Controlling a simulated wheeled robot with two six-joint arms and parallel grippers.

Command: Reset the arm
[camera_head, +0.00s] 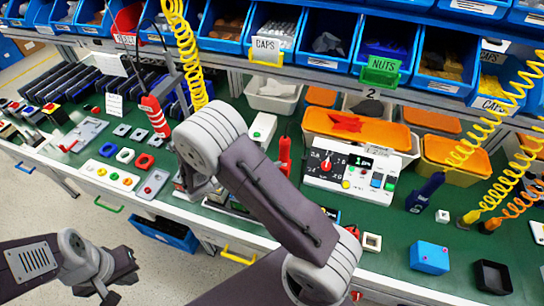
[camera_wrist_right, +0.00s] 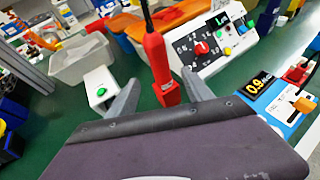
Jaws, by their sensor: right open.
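The rotary switch (camera_head: 326,165) is a red knob on a black numbered dial, on a white control box (camera_head: 340,190) right of centre. It also shows in the right wrist view (camera_wrist_right: 202,48), beyond the fingers and to the right. My right gripper (camera_wrist_right: 160,97) is open, with one grey finger on each side. A red tool with a dark cord (camera_wrist_right: 158,62) appears between and beyond the fingers; I see no grip on it. In the head view my right arm bends over the bench, left of the control box. My left gripper (camera_head: 108,286) hangs low at left, off the bench; its jaws are unclear.
Blue bins (camera_head: 275,35) line the shelf behind the bench. Orange-lidded containers (camera_head: 360,128) stand behind the control box. A white box with a green button (camera_wrist_right: 101,92) is near the left finger in the wrist view. A blue box (camera_head: 430,257) and black tray (camera_head: 493,277) lie at right.

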